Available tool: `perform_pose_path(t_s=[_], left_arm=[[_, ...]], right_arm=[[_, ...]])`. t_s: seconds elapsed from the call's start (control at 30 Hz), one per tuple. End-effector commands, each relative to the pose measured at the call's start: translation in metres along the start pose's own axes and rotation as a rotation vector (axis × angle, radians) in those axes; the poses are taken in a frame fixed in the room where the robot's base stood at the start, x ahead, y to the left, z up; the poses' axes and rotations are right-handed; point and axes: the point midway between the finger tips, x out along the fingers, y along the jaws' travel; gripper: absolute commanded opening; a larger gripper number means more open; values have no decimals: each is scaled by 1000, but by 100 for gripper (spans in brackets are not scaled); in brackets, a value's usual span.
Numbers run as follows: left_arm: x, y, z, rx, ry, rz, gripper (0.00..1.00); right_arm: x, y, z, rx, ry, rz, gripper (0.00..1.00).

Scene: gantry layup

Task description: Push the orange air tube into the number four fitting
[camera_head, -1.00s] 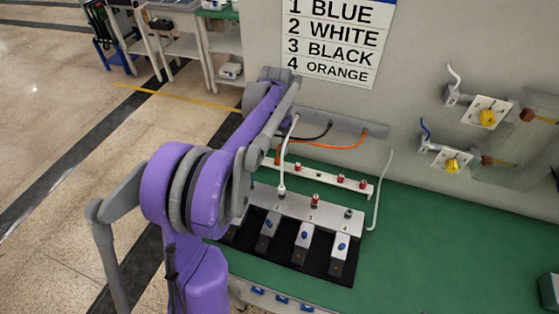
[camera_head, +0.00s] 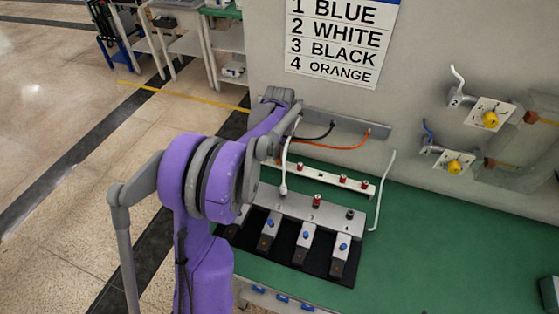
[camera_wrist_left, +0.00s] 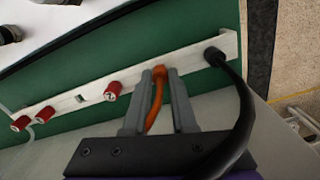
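The orange tube (camera_head: 345,146) hangs from the grey wall rail and runs left behind my left arm. Its end (camera_wrist_left: 159,76) stands at the white holder strip (camera_wrist_left: 90,93) in the left wrist view. The two fingers of my left gripper (camera_wrist_left: 161,84) lie on either side of this end. Whether they press on it is not clear. In the head view my arm hides this gripper. The number four fitting (camera_head: 350,214) is at the right end of the silver block (camera_head: 331,222), with no tube in it. My right gripper is out of view.
A white tube (camera_head: 284,165) goes into the block's number two fitting. A black plug (camera_wrist_left: 213,57) with a black tube sits near the orange end. Red caps (camera_wrist_left: 113,90) line the strip. Another white tube (camera_head: 382,190) stands right of the block.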

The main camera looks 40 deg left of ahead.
Motion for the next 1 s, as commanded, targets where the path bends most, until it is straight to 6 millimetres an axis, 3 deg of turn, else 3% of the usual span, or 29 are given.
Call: perform_pose_path(t_s=[0.03,0.1,0.57,1.0], left_arm=[[0,0,0,0,0,0,10],[0,0,0,0,0,0,0],[-7,0,0,0,0,0,0],[-87,0,0,1,0,0,0]], right_arm=[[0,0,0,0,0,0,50],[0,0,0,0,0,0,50],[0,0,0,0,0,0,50],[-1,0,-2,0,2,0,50]])
